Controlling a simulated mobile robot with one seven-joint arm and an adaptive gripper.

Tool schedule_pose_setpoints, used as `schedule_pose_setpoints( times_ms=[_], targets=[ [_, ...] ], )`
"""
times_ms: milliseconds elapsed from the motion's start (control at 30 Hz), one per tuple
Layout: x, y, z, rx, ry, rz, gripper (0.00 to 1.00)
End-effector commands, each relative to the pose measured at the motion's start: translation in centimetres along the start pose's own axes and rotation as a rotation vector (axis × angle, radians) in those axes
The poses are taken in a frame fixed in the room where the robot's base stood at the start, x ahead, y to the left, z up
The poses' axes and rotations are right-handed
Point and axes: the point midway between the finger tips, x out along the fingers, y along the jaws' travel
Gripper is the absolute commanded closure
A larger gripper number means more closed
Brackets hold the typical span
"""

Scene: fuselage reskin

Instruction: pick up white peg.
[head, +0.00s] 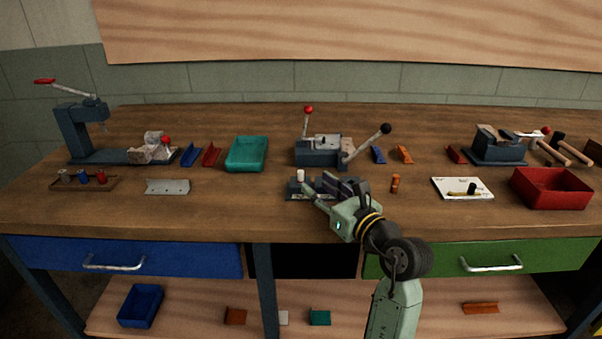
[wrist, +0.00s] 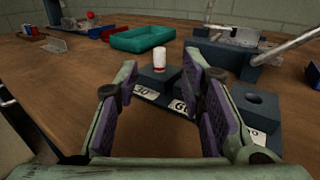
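The white peg (head: 300,175) stands upright on a dark stepped block (head: 293,195) at the middle of the bench. In the wrist view the white peg (wrist: 160,55) shows a red mark low on its side, and the dark block (wrist: 262,104) carries white number labels and a hole in its right part. My gripper (head: 322,188) is open and empty, close to the block. In the wrist view its two fingers (wrist: 162,78) spread either side of the peg's line, with the peg beyond the fingertips. The fingers hide part of the block.
A vise-like fixture (head: 322,150) with two levers stands behind the block. A teal tray (head: 247,168) lies to its left, an orange peg (head: 395,184) to the right. A red bin (head: 551,203) is at far right. Bare wood lies left of the block.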

Motion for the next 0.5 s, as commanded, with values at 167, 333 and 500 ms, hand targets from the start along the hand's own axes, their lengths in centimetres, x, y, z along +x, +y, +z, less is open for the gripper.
schedule_pose_setpoints(
  times_ms=[167, 333, 500],
  targets=[
    [2.3, 0.0, 0.2, 0.001, -0.001, 0.002, 0.64],
    [3.6, 0.1, 0.2, 0.001, -0.001, 0.003, 0.64],
    [6.3, 0.1, 0.3, 0.001, -0.002, 0.004, 0.64]
  ],
)
